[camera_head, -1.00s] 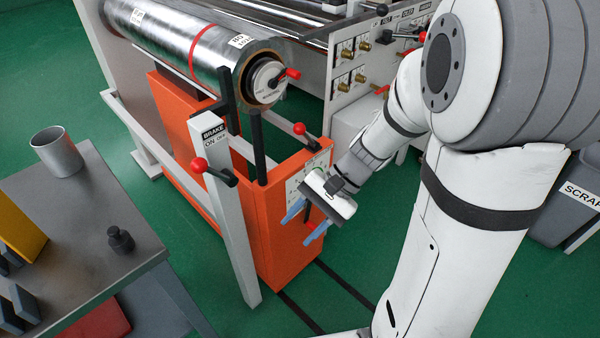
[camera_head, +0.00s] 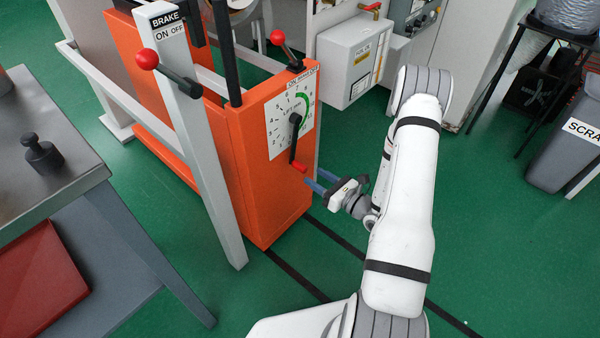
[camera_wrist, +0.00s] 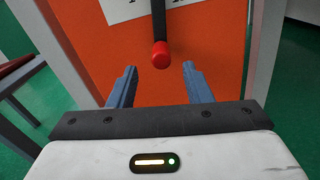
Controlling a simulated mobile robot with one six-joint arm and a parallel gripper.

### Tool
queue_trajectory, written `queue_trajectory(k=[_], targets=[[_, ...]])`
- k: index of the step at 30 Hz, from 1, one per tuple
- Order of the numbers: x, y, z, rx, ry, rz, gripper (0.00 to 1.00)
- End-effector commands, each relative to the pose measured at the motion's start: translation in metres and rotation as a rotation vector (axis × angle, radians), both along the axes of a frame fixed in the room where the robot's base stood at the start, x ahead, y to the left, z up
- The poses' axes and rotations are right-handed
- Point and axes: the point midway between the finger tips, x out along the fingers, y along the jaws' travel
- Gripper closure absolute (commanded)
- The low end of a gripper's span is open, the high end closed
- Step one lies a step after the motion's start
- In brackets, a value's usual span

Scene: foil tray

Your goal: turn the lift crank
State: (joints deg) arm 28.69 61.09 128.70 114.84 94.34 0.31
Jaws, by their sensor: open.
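The lift crank (camera_head: 295,137) is a black arm on a white dial plate (camera_head: 276,118) on the end of the orange lift cart (camera_head: 262,207). It points down, with a red knob (camera_head: 299,167) at its lower end. My gripper (camera_head: 313,180) is open beside the knob, its two blue fingers pointing at the orange panel. In the wrist view, the red knob (camera_wrist: 160,55) lies ahead of the gap between the open fingers (camera_wrist: 154,82), roughly centred. The fingers appear clear of the knob. The dial has numbers and a green arc.
A grey post with a red-knobbed brake lever (camera_head: 147,61) stands left of the orange cart. Another red-knobbed lever (camera_head: 278,38) is on top. A grey table (camera_head: 60,165) is at left, a scrap bin (camera_head: 570,140) at far right. Green floor is open around my arm.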

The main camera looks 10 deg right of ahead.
Motion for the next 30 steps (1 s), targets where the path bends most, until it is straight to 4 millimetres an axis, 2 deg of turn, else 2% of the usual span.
queue_trajectory(k=[15, 26, 30], targets=[[0.056, 0.04, -0.001, -0.001, -0.002, -0.001, 0.55], [0.061, 0.043, 0.0, 0.0, 0.0, -0.004, 0.55], [0.061, 0.043, 0.0, 0.0, 0.0, -0.004, 0.65]])
